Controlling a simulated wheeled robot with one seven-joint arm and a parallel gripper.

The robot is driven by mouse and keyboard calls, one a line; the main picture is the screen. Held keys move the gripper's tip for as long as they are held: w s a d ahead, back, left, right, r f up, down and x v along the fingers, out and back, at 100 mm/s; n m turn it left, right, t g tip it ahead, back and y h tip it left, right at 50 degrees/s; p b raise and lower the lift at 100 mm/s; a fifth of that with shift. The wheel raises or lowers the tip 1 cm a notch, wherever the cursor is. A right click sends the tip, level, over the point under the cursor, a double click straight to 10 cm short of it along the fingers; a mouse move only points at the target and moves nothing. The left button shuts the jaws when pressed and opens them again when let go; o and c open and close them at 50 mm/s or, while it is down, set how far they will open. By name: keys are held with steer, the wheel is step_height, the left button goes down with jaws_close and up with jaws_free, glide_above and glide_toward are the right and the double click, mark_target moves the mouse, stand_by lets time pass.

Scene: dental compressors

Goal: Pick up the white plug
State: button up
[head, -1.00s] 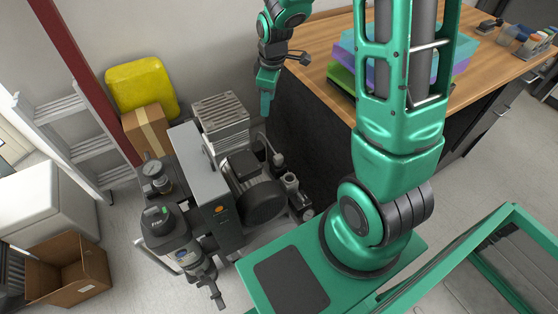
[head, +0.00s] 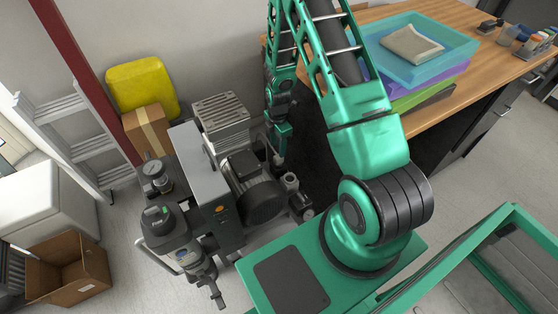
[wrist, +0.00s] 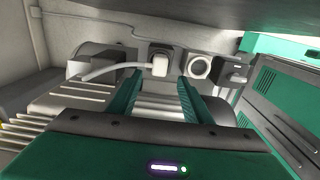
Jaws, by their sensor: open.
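The white plug (wrist: 160,66) sits in a dark wall socket (wrist: 160,49) in the wrist view, upper middle. Its white cable (wrist: 98,72) runs off to the left. My gripper (wrist: 160,80) is open, its two green fingers pointing toward the plug, one to each side of it in the picture. The fingers do not appear to touch the plug; the exact gap is hard to judge. In the head view my gripper (head: 281,150) hangs low between the compressor and the desk's dark side. The plug is not seen in that view.
A round white socket (wrist: 199,68) is right of the plug, and a grey box (wrist: 92,58) is to its left. The compressor (head: 240,180) stands close to my gripper. The wooden desk (head: 490,60) carries stacked trays (head: 425,60).

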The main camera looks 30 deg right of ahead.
mark_target(279, 160)
steer(key=shift+w+d+f, duration=0.1)
steer(key=shift+d+f, duration=0.05)
steer(key=shift+f, duration=1.9)
steer(key=shift+d+f, duration=0.1)
steer(key=shift+f, duration=1.95)
steer(key=shift+c, duration=0.6)
steer(key=c, duration=0.9)
